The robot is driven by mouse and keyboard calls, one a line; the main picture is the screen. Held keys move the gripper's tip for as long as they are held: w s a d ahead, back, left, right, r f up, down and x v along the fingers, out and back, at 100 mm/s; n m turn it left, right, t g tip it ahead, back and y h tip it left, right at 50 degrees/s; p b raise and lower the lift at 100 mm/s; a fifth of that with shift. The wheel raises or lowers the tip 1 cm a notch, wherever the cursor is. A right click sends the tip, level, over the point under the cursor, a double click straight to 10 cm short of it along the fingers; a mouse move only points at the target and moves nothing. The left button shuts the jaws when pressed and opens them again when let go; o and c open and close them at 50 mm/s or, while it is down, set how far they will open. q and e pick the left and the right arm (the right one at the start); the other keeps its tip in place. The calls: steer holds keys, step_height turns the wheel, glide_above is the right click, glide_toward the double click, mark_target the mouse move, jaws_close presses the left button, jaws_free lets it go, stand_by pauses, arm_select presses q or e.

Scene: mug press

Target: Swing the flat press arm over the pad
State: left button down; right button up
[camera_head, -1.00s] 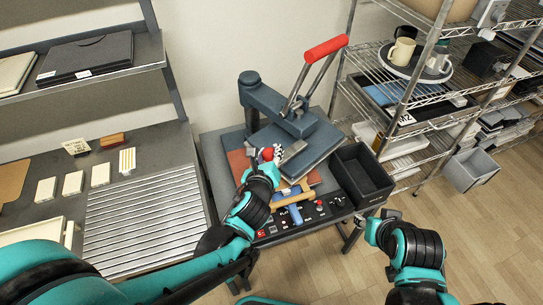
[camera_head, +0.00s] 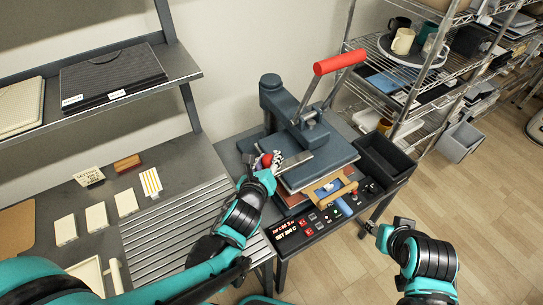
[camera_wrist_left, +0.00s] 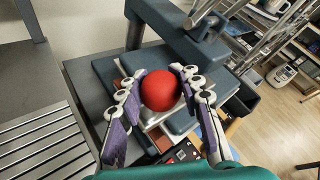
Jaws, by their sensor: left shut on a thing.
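The press has a flat blue-grey press arm plate (camera_head: 330,163) below a lever with a red grip (camera_head: 340,62). A red-brown pad (camera_head: 291,198) shows as a strip under the plate's near edge; the plate hides most of it. My left gripper (camera_head: 267,161) is at the plate's left edge, shut on a red ball knob (camera_wrist_left: 160,91), which sits between both fingers in the left wrist view. My right gripper (camera_head: 372,228) hangs empty over the floor at the right; its finger opening is too small to judge.
A control panel (camera_head: 318,222) lies in front of the press, with a dark bin (camera_head: 385,160) to its right. A slatted bench (camera_head: 180,215) with several small blocks is at left. A wire shelf (camera_head: 400,75) with mugs stands behind right.

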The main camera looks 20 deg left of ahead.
arm_select(q)
steer(key=shift+s+a, duration=0.15)
steer(key=c, duration=1)
jaws_free()
steer(key=shift+s+a, duration=0.1)
steer(key=shift+s, duration=0.05)
steer(key=shift+s+a+r, duration=0.1)
steer(key=shift+s+a, duration=0.05)
steer(key=shift+s, duration=0.05)
steer(key=shift+w, duration=0.2)
steer(key=shift+v, duration=3.85)
